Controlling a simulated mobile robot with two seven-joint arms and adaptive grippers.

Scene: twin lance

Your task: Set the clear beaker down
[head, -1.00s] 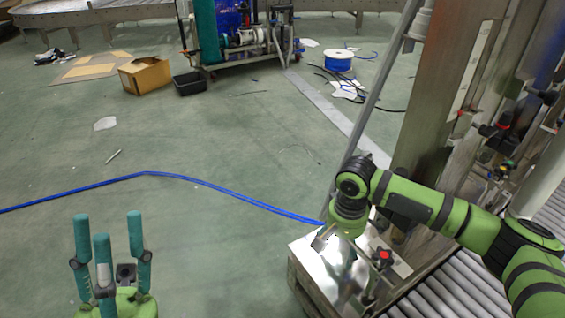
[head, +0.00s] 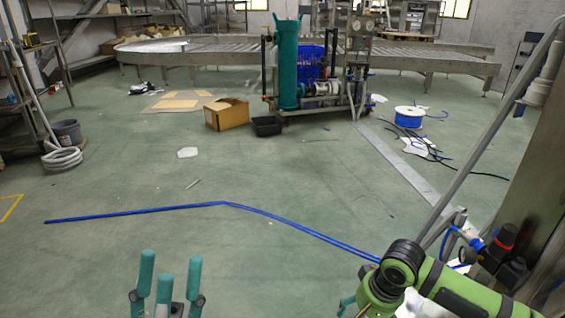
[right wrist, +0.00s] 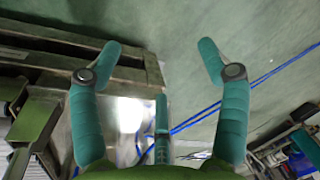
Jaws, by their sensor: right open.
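I cannot make out a clear beaker in either view. My left gripper (head: 168,275) stands at the bottom of the head view, its teal fingers pointing up and spread apart, with nothing between them. My right arm reaches in at the lower right of the head view, and its gripper is mostly cut off there. In the right wrist view my right gripper (right wrist: 160,62) is open, its fingers wide apart and no object held between the tips. A bright, shiny metal surface (right wrist: 125,112) shows behind its left finger.
A blue line (head: 135,212) runs across the green floor. A cardboard box (head: 227,114), black bin (head: 266,126) and cable spool (head: 409,117) stand farther back.

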